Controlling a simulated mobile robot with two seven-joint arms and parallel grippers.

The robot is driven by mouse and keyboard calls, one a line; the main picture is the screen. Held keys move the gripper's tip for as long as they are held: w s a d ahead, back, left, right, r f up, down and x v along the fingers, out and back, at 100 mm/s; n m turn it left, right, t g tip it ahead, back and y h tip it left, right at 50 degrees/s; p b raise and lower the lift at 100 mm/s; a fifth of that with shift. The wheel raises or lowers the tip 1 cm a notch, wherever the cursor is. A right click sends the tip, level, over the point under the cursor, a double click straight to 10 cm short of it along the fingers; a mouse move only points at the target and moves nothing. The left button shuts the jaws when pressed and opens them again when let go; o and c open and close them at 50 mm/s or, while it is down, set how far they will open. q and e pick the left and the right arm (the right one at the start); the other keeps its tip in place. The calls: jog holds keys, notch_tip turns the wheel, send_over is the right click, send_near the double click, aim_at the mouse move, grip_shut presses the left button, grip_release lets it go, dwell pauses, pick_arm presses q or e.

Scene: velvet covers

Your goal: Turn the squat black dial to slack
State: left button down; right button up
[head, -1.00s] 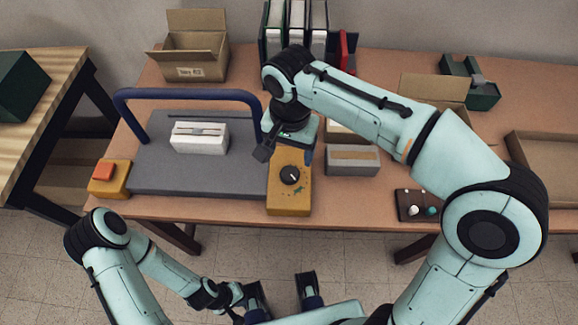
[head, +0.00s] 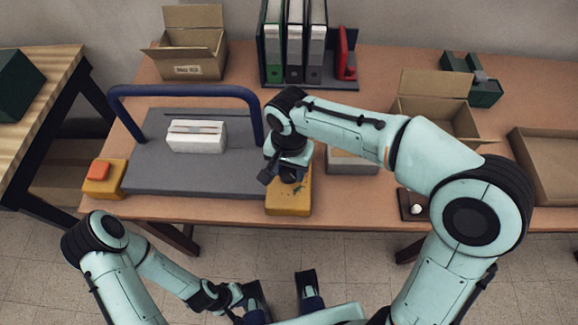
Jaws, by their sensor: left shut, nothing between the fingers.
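The squat black dial sits on the yellow box (head: 289,205) at the front right of the grey machine bed; it is now hidden under my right gripper. Only a bit of the green marks around the dial shows. My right gripper (head: 290,178) points down right over the dial; its fingertips and whether they touch the dial are hidden. My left gripper (head: 238,298) is low at the front, away from the table, shut and empty.
A white packet (head: 197,136) lies on the grey bed (head: 150,178) under a blue hoop bar (head: 185,91). An orange button (head: 98,170) is at the left. A pale box (head: 352,163) and a dark panel with knobs (head: 409,204) are right of the dial. Binders (head: 295,45) stand behind.

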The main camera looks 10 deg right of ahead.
jog(key=c, duration=0.3)
